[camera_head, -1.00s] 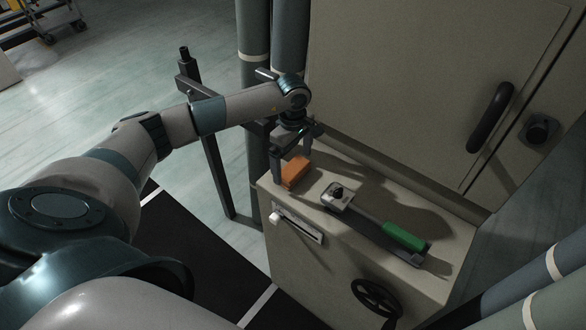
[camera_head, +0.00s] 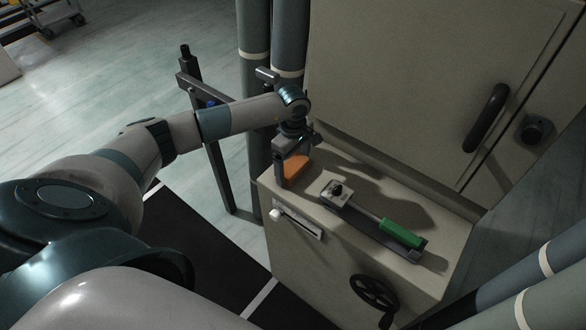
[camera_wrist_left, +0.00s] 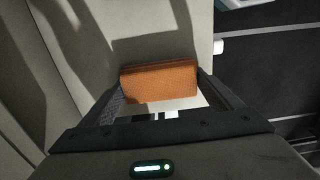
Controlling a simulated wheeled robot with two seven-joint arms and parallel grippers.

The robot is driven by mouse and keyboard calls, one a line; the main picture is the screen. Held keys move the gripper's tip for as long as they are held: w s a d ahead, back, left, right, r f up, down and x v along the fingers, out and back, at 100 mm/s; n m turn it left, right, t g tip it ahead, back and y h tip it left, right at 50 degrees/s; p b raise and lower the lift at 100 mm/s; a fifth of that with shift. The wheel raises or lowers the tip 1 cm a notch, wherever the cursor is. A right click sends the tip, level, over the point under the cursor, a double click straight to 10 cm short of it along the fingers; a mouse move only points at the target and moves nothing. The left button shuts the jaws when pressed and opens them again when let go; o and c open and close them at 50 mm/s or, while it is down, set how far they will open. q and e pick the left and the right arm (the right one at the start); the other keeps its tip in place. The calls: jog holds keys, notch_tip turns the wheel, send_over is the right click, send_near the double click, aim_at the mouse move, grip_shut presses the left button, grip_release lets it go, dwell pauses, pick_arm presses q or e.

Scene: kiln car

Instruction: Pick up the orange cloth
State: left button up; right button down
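The orange cloth (camera_head: 296,165) is a small folded block on the top of the beige cabinet ledge, near its left end. My left gripper (camera_head: 294,167) points down over it, with one finger at the cloth's near left side and the other beyond it. In the left wrist view the cloth (camera_wrist_left: 160,83) spans the space between the two spread fingertips (camera_wrist_left: 161,88). I cannot tell whether the fingers touch its ends. The near finger hides part of the cloth in the head view. My right gripper is not in view.
A tool with a green handle (camera_head: 401,234) lies on the ledge to the right of the cloth. A tall cabinet door (camera_head: 420,80) rises behind. Pipes (camera_head: 254,90) and a dark metal stand (camera_head: 212,150) are at the left. A handwheel (camera_head: 374,292) sits on the front.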

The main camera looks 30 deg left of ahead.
aim_at(294, 166)
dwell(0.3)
pick_arm(q)
jog(key=shift+r+b, duration=0.85)
jog(key=shift+r, duration=0.05)
jog(key=shift+s+d+r+b, duration=0.15)
jog(key=shift+r+b, duration=0.25)
jog(key=shift+r, duration=0.2)
jog(key=shift+d+r+b, duration=0.15)
jog(key=shift+r+b, duration=0.2)
jog(key=shift+r, duration=0.2)
jog(key=s+d+r+b, duration=0.4)
jog(key=s+d+r, duration=0.2)
jog(key=d, duration=0.3)
jog(key=shift+s+r, duration=0.2)
jog(key=shift+r, duration=0.25)
jog(key=shift+o, duration=1)
jog(key=shift+c, duration=0.4)
